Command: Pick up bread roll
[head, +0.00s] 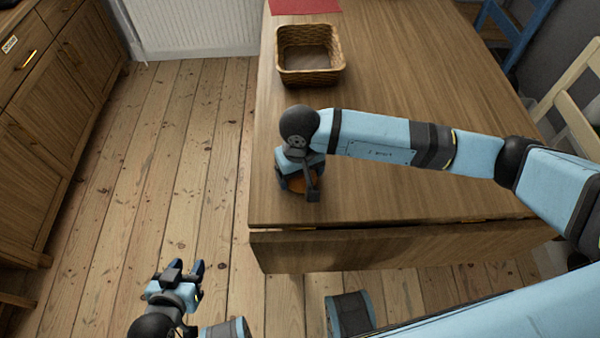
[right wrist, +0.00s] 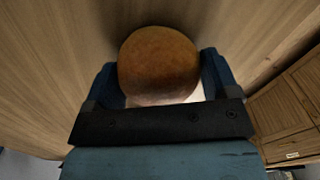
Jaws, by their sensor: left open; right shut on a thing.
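The bread roll (right wrist: 158,65) is round and brown, and in the right wrist view it sits between the two fingers of my right gripper (right wrist: 160,85). In the head view a small orange-brown part of the roll (head: 296,185) shows beneath my right gripper (head: 299,188), near the left edge of the table. The right gripper is shut on the roll. I cannot tell whether the roll touches the tabletop. My left gripper (head: 185,270) is open and empty, over the floor to the left of the table.
A wicker basket (head: 311,76) stands on the wooden table (head: 400,85) towards its far left, with a red mat (head: 304,6) behind it. Chairs (head: 575,95) stand at the right. Wooden cabinets (head: 50,110) line the left. The tabletop between basket and right arm is clear.

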